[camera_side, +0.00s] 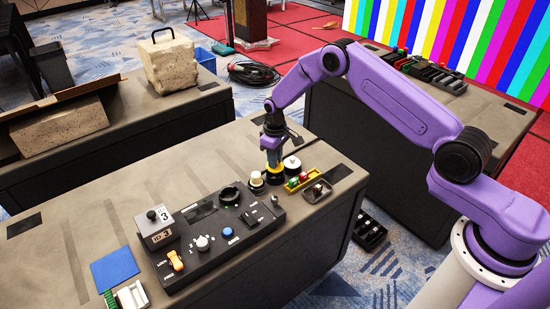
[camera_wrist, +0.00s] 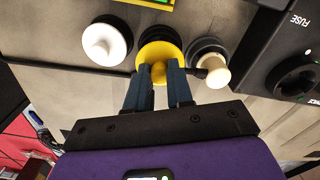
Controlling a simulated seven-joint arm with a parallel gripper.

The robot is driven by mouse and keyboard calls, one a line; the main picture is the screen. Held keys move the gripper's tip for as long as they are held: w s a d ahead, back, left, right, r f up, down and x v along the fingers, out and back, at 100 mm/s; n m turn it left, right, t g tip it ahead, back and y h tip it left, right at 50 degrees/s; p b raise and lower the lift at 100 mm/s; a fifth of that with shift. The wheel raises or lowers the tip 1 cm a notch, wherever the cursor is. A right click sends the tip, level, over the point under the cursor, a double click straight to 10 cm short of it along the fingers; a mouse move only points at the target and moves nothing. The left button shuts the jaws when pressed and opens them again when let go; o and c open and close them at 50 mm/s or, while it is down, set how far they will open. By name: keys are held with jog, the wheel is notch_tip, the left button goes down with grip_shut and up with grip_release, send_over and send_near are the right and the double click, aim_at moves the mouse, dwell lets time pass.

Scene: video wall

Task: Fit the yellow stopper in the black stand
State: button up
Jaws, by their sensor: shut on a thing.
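My gripper (camera_side: 272,152) points down at the far side of the near table. In the wrist view my gripper (camera_wrist: 158,74) has its two fingers shut on the knob of the yellow stopper (camera_wrist: 151,52). The yellow stopper (camera_side: 273,167) also shows below the fingers in the side view. The black stand (camera_wrist: 160,32) shows as a dark rim behind the stopper's yellow disc, and as a dark base (camera_side: 273,181) beneath it in the side view. The stopper is upright over the stand. I cannot tell whether it is seated or just above.
A white stopper (camera_wrist: 105,42) on a dark base and a cream stopper (camera_wrist: 214,70) on a grey base stand close on either side. A yellow tray (camera_side: 300,182) and a dark dish (camera_side: 318,191) are nearby. A black control panel (camera_side: 215,235) lies in front.

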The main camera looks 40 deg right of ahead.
jog(key=shift+f, duration=1.35)
dwell(2.3)
jog(key=o, duration=1.1)
jog(key=shift+r, duration=0.1)
jog(key=shift+r, duration=3.9)
